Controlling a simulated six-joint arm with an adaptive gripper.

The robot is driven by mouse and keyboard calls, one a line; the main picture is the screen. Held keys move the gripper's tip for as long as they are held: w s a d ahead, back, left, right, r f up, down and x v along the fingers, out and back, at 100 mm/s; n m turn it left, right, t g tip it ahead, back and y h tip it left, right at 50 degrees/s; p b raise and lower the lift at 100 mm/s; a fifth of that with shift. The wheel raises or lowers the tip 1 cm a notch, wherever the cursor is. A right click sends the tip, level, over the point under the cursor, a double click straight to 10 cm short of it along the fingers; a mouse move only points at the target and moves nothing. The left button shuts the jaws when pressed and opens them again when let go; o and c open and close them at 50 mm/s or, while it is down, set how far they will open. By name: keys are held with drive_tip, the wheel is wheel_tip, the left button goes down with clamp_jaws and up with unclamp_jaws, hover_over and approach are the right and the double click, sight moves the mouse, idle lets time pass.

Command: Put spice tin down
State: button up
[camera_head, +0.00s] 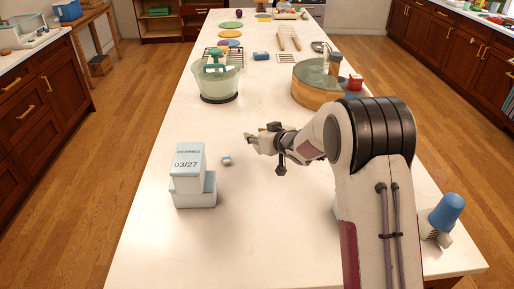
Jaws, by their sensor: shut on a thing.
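My gripper (257,141) is above the counter in the middle of the picture, pointing left. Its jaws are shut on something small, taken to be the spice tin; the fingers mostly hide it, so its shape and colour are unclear. A small blue-and-white item (227,160) is on the counter just left of and below the gripper, apart from it in the picture. The white counter (265,225) shows bare below the gripper.
Two stacked pale boxes (190,162), the upper marked 03/27, stand at left. A green-tinted bowl (221,87) and a round wooden tub (312,94) stand farther back. A blue cup (446,213) is near the right edge. The front middle counter is clear.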

sight(257, 147)
drive_tip(key=shift+f, duration=0.6)
drive_tip(key=shift+f, duration=1.9)
drive_tip(key=shift+f, duration=0.1)
drive_tip(key=o, duration=1.2)
drive_tip(key=shift+s+d+r, duration=0.3)
drive_tip(key=shift+s+r, duration=0.15)
drive_tip(key=shift+s, duration=0.05)
drive_tip(key=shift+v, duration=5.35)
